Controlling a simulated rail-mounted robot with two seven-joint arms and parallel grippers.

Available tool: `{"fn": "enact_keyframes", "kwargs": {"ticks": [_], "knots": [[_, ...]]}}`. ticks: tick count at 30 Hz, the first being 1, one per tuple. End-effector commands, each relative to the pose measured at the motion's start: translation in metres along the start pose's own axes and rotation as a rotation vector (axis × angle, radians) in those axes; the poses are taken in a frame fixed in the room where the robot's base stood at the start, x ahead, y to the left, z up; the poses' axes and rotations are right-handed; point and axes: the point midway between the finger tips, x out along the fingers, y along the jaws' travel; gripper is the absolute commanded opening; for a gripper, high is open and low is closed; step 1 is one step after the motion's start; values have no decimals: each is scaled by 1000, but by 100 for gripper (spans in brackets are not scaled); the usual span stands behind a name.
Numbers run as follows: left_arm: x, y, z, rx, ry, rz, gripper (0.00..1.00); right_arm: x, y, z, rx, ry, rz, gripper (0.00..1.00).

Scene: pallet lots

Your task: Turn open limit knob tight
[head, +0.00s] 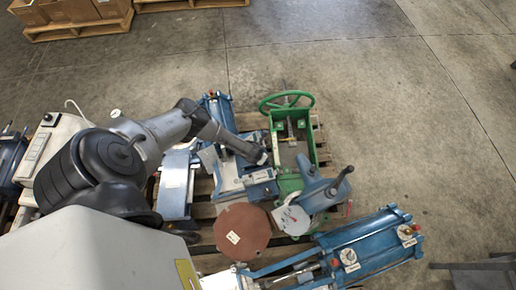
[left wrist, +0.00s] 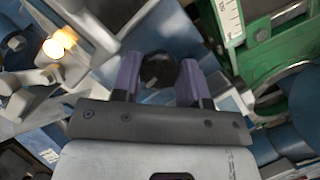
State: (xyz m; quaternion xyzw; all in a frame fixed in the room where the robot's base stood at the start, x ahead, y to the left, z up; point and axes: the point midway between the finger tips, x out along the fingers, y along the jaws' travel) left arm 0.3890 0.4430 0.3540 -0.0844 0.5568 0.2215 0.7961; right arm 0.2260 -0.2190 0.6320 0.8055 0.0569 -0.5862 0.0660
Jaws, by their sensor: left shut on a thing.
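The dark round knob (left wrist: 158,70) shows in the left wrist view between the two purple fingers of my left gripper (left wrist: 158,82). The gripper is shut on it. A pale mark shows on the knob's face. In the head view my left gripper (head: 262,158) is over the blue actuator (head: 232,180) at the middle of the pallet, and there I cannot make out the knob under it. I cannot tell how far the knob is screwed in. My right gripper is not in view.
A green valve frame with a handwheel (head: 287,101) stands right of the gripper. A blue-grey unit with a crank handle (head: 322,188), a brown round plate (head: 242,232) and a blue cylinder unit (head: 370,245) lie nearer.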

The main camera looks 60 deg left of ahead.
Motion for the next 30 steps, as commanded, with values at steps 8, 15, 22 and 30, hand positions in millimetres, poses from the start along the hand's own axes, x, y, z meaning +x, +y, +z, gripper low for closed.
{"fn": "enact_keyframes", "kwargs": {"ticks": [8,15,22,30], "knots": [[0,1,1,209,-11,-69,16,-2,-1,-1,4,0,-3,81],[0,2,0,334,-18,-110,16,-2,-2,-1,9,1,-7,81],[0,2,0,396,-20,-131,16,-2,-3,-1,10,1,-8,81],[0,2,0,416,-21,-138,16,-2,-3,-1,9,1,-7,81]]}}
